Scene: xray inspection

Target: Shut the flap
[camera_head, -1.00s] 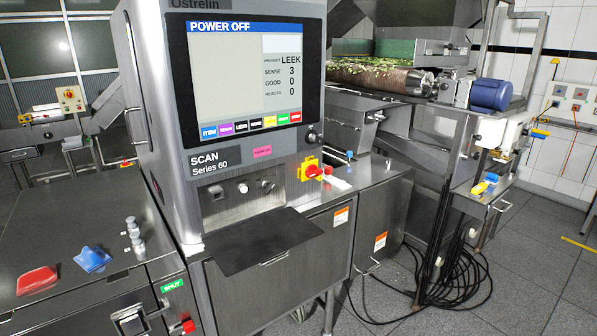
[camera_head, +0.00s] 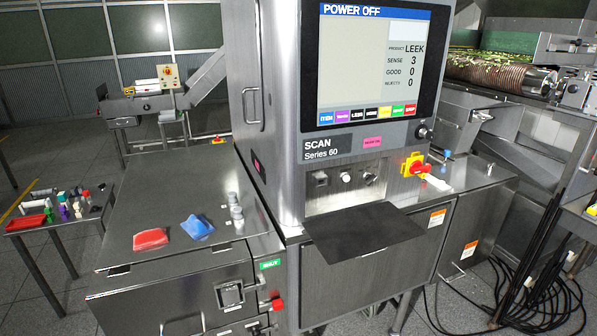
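The scanner machine (camera_head: 318,195) stands in the middle of the head view, with "POWER OFF" on its screen (camera_head: 372,70). A dark flat flap (camera_head: 362,232) juts out nearly level from the machine's front, below a recessed panel with knobs (camera_head: 345,178). It looks open. A small handle seems to be under its front edge, but it is hard to make out. Neither of my grippers is in view.
A steel cabinet at left carries a red packet (camera_head: 151,239), a blue packet (camera_head: 197,227) and metal fittings (camera_head: 236,211). A side table (camera_head: 62,224) holds several small items. Black cables (camera_head: 530,290) lie on the floor at right.

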